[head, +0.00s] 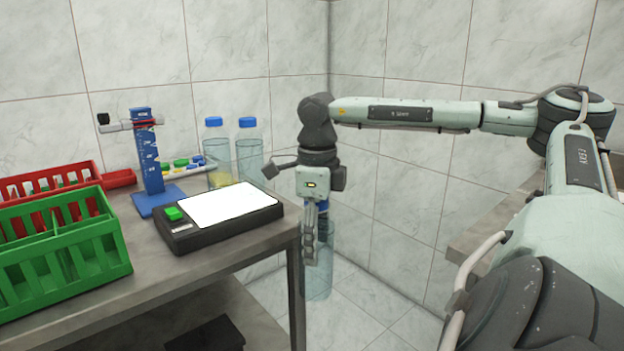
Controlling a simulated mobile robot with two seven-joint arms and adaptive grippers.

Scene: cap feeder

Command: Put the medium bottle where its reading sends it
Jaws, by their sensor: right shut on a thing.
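My right gripper (311,240) points down just past the right edge of the table and is shut on a clear, bluish bottle with a blue cap (319,270). The bottle hangs upright, and the gripper hides part of its upper end. I cannot tell its size class for sure. A black scale (228,228) with a white plate and a green button stands at the table's right front. The plate is bare, and its small display is too small to read. A blue height gauge (150,165) with white marks stands left of the scale. My left gripper is not in view.
A green crate (65,262) and a red crate (88,182) stand at the left. Two clear blue-capped bottles (217,150) (249,155) stand behind the scale, beside a rack of coloured caps (182,166). The grey table (215,276) has bare room along its front.

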